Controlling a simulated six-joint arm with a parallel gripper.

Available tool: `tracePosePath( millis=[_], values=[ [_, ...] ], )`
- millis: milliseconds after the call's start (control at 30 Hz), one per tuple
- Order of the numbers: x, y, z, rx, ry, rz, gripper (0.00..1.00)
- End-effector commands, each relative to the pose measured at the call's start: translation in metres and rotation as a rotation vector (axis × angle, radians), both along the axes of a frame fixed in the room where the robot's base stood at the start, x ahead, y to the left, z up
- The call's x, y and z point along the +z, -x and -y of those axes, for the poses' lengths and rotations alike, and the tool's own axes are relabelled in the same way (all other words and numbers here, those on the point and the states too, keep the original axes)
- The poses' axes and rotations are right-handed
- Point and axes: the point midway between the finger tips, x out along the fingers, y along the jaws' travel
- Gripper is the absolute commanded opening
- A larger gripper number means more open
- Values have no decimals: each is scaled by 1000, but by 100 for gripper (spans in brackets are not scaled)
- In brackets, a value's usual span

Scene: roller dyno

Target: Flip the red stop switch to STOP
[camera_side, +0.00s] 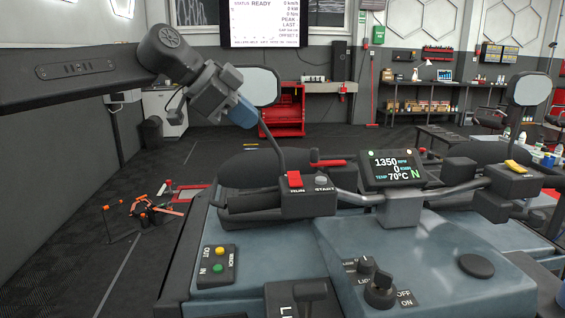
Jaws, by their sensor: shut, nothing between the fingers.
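The red stop switch (295,179) sits on top of a black switch housing on the left handlebar, with a RUN label just below it. A grey START button (321,181) is to its right on the same housing. My gripper (243,115) comes in from the upper left and points down to the right. It is above and to the left of the red switch, clearly apart from it. Its blue-grey fingers are together and hold nothing. Which way the red switch is tipped is too small to tell.
A mirror (262,86) and its stem stand right beside my gripper. A red lever (328,163) lies behind the housing. The dash display (393,169) is to the right, reading 1350. A lift knob (380,291) and yellow and green buttons are in front.

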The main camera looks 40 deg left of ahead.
Motion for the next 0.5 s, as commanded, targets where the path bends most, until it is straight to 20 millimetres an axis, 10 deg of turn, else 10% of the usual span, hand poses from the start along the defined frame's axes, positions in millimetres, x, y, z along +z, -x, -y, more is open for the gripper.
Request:
tracePosePath(
  millis=[500],
  values=[
    [-16,-14,8,-1,0,-5,0]
  ],
)
